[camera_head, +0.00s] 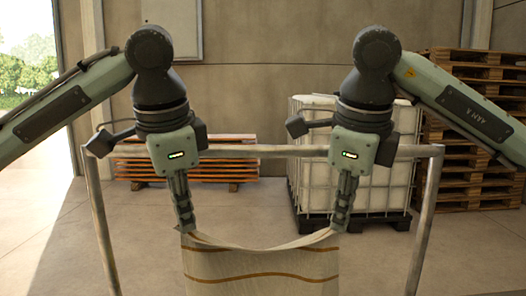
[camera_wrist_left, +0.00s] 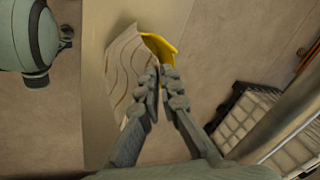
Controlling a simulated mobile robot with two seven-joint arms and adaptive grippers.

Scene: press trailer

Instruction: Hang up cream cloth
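The cream cloth (camera_head: 262,265) with brown stripes hangs between my two grippers, its top edge sagging in the middle. Its lower part is cut off by the bottom of the head view. My left gripper (camera_head: 188,229) is shut on the cloth's upper left corner. My right gripper (camera_head: 338,227) is shut on its upper right corner. In the left wrist view, the cloth (camera_wrist_left: 127,72) shows at the closed fingertips (camera_wrist_left: 160,72), with a yellow patch beside it. A metal frame with a horizontal top rail (camera_head: 265,152) stands in the head view; the cloth hangs lower than this rail.
Behind the rail stand a white caged tank (camera_head: 378,195) on a dark pallet, a low stack of boards (camera_head: 235,172) and a tall stack of wooden pallets (camera_head: 470,150) at right. The concrete floor at left (camera_head: 50,240) is clear.

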